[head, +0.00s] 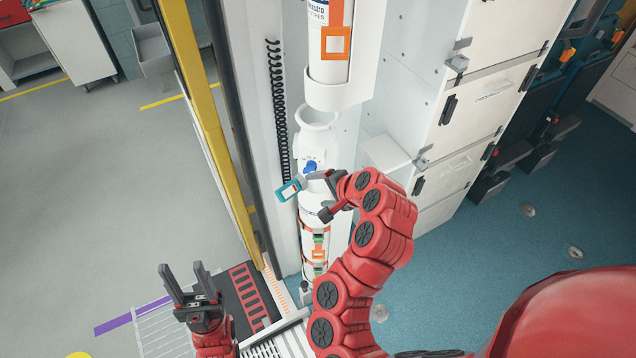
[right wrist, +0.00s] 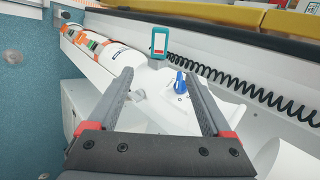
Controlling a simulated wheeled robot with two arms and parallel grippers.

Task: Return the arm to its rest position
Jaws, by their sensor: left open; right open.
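My right gripper (head: 322,194) is in front of a white cylinder (head: 315,228) with orange bands. Its jaws are open. In the right wrist view the open fingers (right wrist: 160,82) stand apart, and nothing is clamped between them. A blue valve knob (head: 310,166) sits on the cylinder's top part, close to the gripper; it also shows between the fingers in the right wrist view (right wrist: 181,84). A teal-framed tag (head: 289,190) is beside the cylinder, just left of the fingers. My left gripper (head: 184,279) is open and empty, pointing up at the lower left.
A second cylinder (head: 328,52) is held in a white holder above. A black coiled cord (head: 278,110) hangs left of the cylinders, next to a yellow rail (head: 205,110). White cabinets (head: 470,100) stand at right. The grey floor (head: 90,200) at left is largely clear.

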